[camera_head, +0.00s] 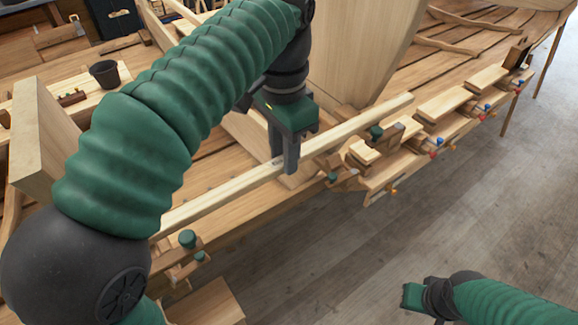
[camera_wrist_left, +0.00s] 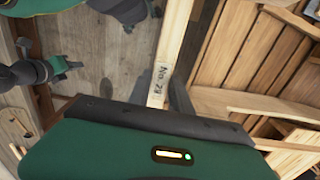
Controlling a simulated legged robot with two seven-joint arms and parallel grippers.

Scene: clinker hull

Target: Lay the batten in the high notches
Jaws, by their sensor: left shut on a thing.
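The batten (camera_head: 352,126) is a long, pale, square-edged strip, running from the lower left to the upper right along the hull's edge. My left gripper (camera_head: 287,166) is shut on it near its middle. In the left wrist view the batten (camera_wrist_left: 172,40) carries a dark "No. 29" mark beside the gripper. Wooden brackets with green knobs stand below it, one near its left end (camera_head: 183,255) and one right of the gripper (camera_head: 343,180). I cannot make out their notches, or whether the batten touches them. My right gripper (camera_head: 424,299) hangs over the floor at lower right, away from the batten.
The planked hull (camera_head: 445,75) fills the back. Several pale blocks (camera_head: 445,104) and small coloured knobs line its edge to the right. A dark pot (camera_head: 104,73) stands at the left beside a wooden upright (camera_head: 45,135). The grey floor (camera_head: 470,210) is clear.

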